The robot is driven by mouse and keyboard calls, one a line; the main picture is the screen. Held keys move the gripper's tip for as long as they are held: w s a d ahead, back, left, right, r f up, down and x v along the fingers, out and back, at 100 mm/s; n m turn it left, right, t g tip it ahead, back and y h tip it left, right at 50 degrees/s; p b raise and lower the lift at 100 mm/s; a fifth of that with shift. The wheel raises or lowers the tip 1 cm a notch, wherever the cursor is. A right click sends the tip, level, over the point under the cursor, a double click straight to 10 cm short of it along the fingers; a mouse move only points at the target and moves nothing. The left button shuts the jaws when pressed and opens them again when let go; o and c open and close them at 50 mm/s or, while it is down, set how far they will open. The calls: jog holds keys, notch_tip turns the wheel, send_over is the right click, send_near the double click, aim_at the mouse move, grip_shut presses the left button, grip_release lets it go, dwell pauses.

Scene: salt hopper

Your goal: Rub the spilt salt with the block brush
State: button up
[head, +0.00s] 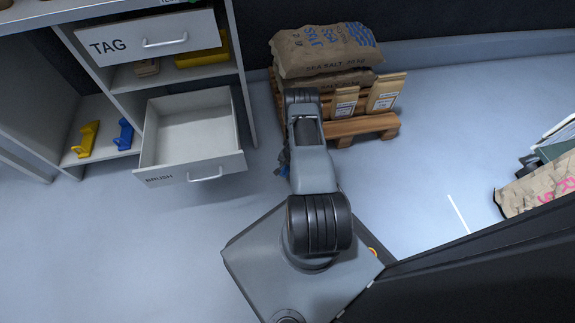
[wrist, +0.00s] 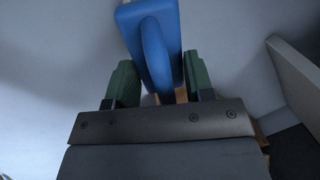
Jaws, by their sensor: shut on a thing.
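My gripper (wrist: 162,85) is shut on a blue block brush, with a green finger on each side of its raised handle. The blue brush (wrist: 152,45) fills the top middle of the wrist view, and its bristles cannot be made out. In the head view my arm hides most of the gripper; only a small blue bit of the brush (head: 283,171) shows at the arm's left side. I cannot make out any spilt salt for sure in either view.
An open, empty drawer marked BRUSH (head: 190,170) juts out at left, below a TAG drawer (head: 150,40). Yellow (head: 87,139) and blue (head: 124,134) handled items sit beside it. A pallet (head: 350,125) carries salt sacks (head: 325,50). A paper sack (head: 535,190) lies at right. The left floor is clear.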

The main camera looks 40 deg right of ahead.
jog(key=shift+r+p, duration=1)
jog(key=shift+r, duration=0.5)
